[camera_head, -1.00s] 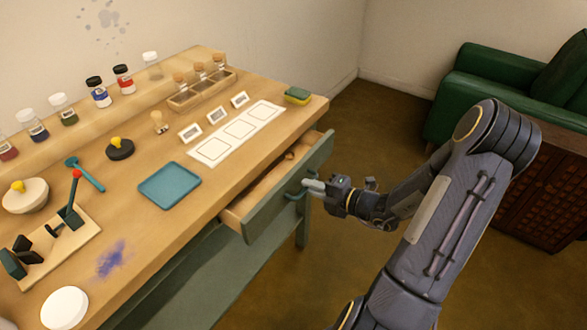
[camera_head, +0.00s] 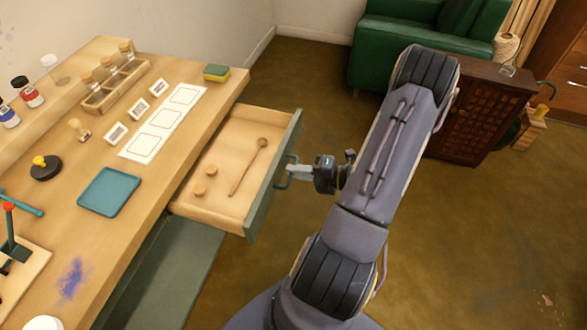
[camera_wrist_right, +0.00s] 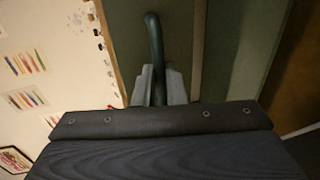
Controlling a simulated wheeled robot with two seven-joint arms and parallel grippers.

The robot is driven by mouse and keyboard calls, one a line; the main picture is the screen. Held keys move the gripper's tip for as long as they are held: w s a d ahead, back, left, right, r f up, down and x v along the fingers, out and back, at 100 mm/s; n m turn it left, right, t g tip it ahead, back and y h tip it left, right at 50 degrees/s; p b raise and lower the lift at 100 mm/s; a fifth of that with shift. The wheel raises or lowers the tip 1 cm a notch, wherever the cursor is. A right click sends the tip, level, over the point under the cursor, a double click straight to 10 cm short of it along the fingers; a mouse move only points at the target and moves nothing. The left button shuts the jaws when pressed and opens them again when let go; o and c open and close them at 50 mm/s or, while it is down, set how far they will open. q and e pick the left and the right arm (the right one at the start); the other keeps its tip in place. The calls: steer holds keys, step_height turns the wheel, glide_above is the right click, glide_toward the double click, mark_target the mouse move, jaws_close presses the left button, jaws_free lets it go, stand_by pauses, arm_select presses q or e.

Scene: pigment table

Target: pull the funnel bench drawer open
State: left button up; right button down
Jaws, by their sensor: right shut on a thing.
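The bench drawer (camera_head: 222,172) stands well out from the wooden bench (camera_head: 150,190). Its green front panel (camera_head: 262,200) faces my right arm. My right gripper (camera_head: 292,172) is shut on the drawer's dark green handle (camera_head: 281,181). In the right wrist view the handle (camera_wrist_right: 153,45) runs between the two grey fingertips (camera_wrist_right: 158,85). My left gripper is not in view.
A teal tray (camera_head: 108,192), a sheet with white squares (camera_head: 163,125) and a sponge (camera_head: 216,73) lie on the bench top. A green armchair (camera_head: 420,50) and a dark cabinet (camera_head: 480,105) stand at the back right.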

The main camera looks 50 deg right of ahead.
steer(key=c, duration=1.5)
jaws_free()
steer(key=shift+s, duration=0.1)
steer(key=v, duration=0.7)
steer(key=shift+s, duration=0.3)
steer(key=shift+d, duration=0.15)
